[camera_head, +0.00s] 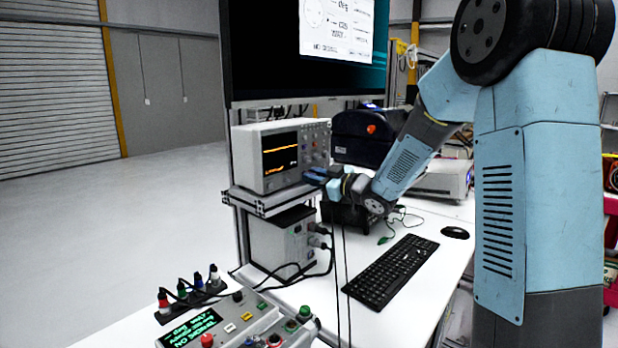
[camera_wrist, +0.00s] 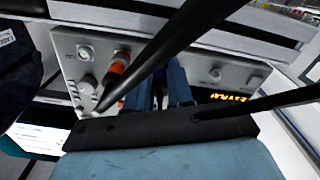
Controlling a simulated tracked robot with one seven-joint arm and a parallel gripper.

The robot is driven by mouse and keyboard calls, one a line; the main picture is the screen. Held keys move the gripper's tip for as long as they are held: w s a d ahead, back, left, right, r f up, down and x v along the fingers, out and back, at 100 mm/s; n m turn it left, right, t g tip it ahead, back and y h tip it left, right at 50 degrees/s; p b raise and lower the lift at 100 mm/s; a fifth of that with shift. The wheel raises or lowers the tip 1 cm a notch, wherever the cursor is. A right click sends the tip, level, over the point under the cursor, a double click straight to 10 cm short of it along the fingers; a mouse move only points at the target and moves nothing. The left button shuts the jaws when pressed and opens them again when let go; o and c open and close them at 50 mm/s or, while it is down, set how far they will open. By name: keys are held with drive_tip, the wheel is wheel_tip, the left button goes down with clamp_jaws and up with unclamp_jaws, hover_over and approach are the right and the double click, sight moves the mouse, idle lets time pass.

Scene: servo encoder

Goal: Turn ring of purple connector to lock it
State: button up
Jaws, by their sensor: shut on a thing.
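My gripper (camera_wrist: 157,76) is in front of the grey panel (camera_wrist: 202,66) in the wrist view, its two blue fingers shut on a dark, purplish piece between them. This appears to be the purple connector (camera_wrist: 159,74), mostly hidden by the fingers and a black cable. I cannot tell how its ring is turned. In the head view my gripper (camera_head: 318,177) is at the right side of the oscilloscope, and the connector cannot be made out.
An orange-ringed connector (camera_wrist: 121,63) sits on the panel left of the fingers. Black cables cross close to the camera. The oscilloscope (camera_head: 278,155) stands on a shelf above a grey box (camera_head: 277,243). A keyboard (camera_head: 391,271) and control box (camera_head: 225,322) lie on the white table.

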drive_tip(key=m, duration=1.1)
drive_tip(key=shift+m, duration=0.3)
drive_tip(key=o, duration=0.6)
drive_tip(key=shift+v, duration=4.55)
drive_tip(key=shift+r, duration=0.1)
